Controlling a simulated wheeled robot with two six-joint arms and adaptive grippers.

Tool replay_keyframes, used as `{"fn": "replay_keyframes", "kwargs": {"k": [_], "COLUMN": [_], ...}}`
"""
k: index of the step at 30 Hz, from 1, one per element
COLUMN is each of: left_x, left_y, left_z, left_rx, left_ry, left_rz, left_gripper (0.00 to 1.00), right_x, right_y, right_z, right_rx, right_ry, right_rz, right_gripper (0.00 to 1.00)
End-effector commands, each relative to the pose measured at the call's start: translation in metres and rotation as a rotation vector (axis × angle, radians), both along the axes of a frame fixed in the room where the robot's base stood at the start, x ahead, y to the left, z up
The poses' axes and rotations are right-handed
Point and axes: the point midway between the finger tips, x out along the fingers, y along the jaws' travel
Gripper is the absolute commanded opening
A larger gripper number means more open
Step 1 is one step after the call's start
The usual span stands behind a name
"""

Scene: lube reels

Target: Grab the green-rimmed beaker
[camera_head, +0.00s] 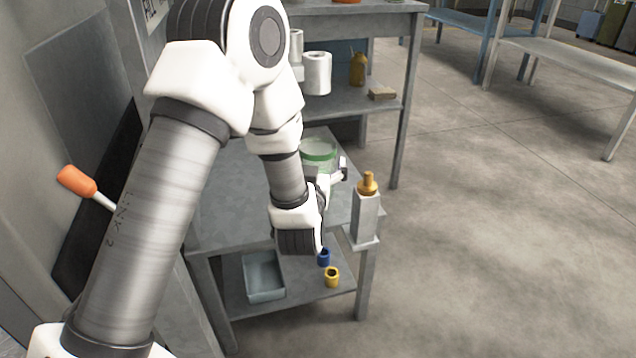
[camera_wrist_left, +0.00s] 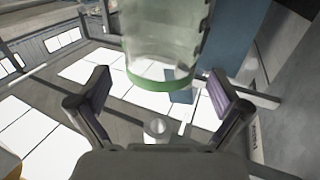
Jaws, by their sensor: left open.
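The green-rimmed beaker (camera_head: 318,152) is a clear glass vessel with a green band, standing on the grey table (camera_head: 225,215). It shows large at the top of the left wrist view (camera_wrist_left: 165,45), with its green rim towards my fingers. My left gripper (camera_head: 338,172) is at the beaker's near side and hides part of its lower body. In the left wrist view my left gripper (camera_wrist_left: 160,90) is open, one finger to each side of the rim, with gaps showing at both sides. I see no grip on the beaker. My right gripper is out of view.
A grey dispenser with a gold cap (camera_head: 366,206) stands at the table's right edge, close to my left gripper. Below are a blue cup (camera_head: 324,257), a yellow cup (camera_head: 332,277) and a bin (camera_head: 264,277). A shelf unit (camera_head: 343,115) stands behind.

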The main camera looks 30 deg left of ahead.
Motion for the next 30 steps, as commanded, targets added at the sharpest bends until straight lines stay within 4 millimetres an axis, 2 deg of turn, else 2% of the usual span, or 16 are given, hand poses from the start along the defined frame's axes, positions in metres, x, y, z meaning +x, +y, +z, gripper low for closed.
{"fn": "replay_keyframes", "kwargs": {"k": [1,3,7,13,14,15,17,21,22,30], "left_x": [0.007,0.019,0.035,0.037,0.037,0.037,0.037,0.036,0.037,0.037], "left_y": [0.006,0.013,0.021,0.021,0.021,0.021,0.021,0.021,0.021,0.021], "left_z": [-0.004,-0.005,-0.002,0.001,0.0,0.0,0.0,0.0,0.001,0.002], "left_rx": [-0.004,-0.003,0.0,0.0,0.0,0.0,0.0,0.0,0.001,0.0], "left_ry": [-0.006,-0.007,-0.002,0.002,0.002,0.002,0.002,0.002,0.0,0.001], "left_rz": [0.003,0.002,0.001,-0.001,-0.001,-0.001,-0.001,-0.001,-0.001,-0.001], "left_gripper": [1.0,1.0,1.0,1.0,0.96,0.82,0.61,0.11,0.08,0.08], "right_x": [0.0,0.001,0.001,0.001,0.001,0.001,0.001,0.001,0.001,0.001], "right_y": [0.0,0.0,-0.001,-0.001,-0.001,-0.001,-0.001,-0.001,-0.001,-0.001], "right_z": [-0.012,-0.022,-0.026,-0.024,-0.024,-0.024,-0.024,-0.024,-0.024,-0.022], "right_rx": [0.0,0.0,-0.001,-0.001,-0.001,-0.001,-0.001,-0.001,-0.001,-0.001], "right_ry": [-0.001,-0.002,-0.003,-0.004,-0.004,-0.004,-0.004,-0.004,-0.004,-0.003], "right_rz": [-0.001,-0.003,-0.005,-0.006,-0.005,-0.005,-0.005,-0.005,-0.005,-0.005], "right_gripper": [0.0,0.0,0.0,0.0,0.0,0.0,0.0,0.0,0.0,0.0]}}
